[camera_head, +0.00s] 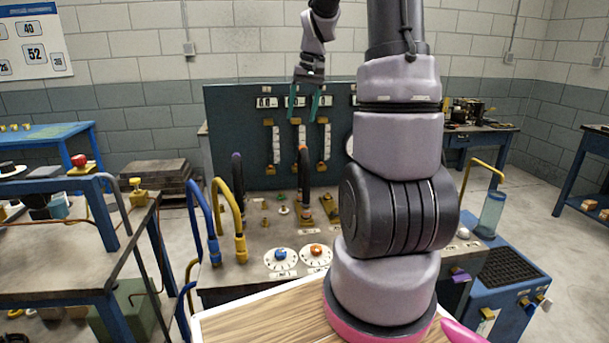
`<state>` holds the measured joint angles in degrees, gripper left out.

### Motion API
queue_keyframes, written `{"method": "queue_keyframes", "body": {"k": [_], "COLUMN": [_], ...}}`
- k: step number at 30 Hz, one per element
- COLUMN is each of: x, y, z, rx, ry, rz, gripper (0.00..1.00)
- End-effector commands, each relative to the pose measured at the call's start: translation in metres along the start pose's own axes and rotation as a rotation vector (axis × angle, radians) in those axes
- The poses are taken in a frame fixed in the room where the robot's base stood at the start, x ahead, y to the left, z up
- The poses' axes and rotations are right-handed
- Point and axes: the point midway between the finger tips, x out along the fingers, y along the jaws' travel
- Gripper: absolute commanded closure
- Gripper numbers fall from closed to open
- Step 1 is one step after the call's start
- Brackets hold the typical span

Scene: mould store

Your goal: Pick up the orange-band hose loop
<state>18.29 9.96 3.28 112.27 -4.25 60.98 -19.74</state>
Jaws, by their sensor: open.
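The orange-band hose loop looks to be the dark upright loop (304,184) near the middle of the bench, with an orange patch near its top. My gripper (304,104) hangs above it in the picture, with its two teal fingers pointing down and spread apart. The gripper is open and nothing shows between the fingers. A gap shows between the fingertips and the loop's top. How far apart they are in depth, I cannot tell.
Blue (205,215) and yellow hose loops (234,205), plus a dark loop with a purplish top (238,182), stand to the left. Blue (280,259) and orange-knobbed dials (316,256) lie in front. A teal panel (232,115) stands behind. My arm hides the bench's right part.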

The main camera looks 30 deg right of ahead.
Motion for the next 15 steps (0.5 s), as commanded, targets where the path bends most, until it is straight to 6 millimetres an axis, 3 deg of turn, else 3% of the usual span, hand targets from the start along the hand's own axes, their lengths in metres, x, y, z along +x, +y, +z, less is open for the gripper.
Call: {"method": "queue_keyframes", "body": {"k": [1,6,15], "x": [0.016,0.047,0.088], "y": [0.011,0.032,0.039], "z": [-0.011,-0.032,-0.035], "rx": [0.006,0.007,0.006], "ry": [-0.029,-0.081,-0.102], "rz": [0.000,-0.005,-0.007], "gripper": [0.33,0.33,0.33]}}
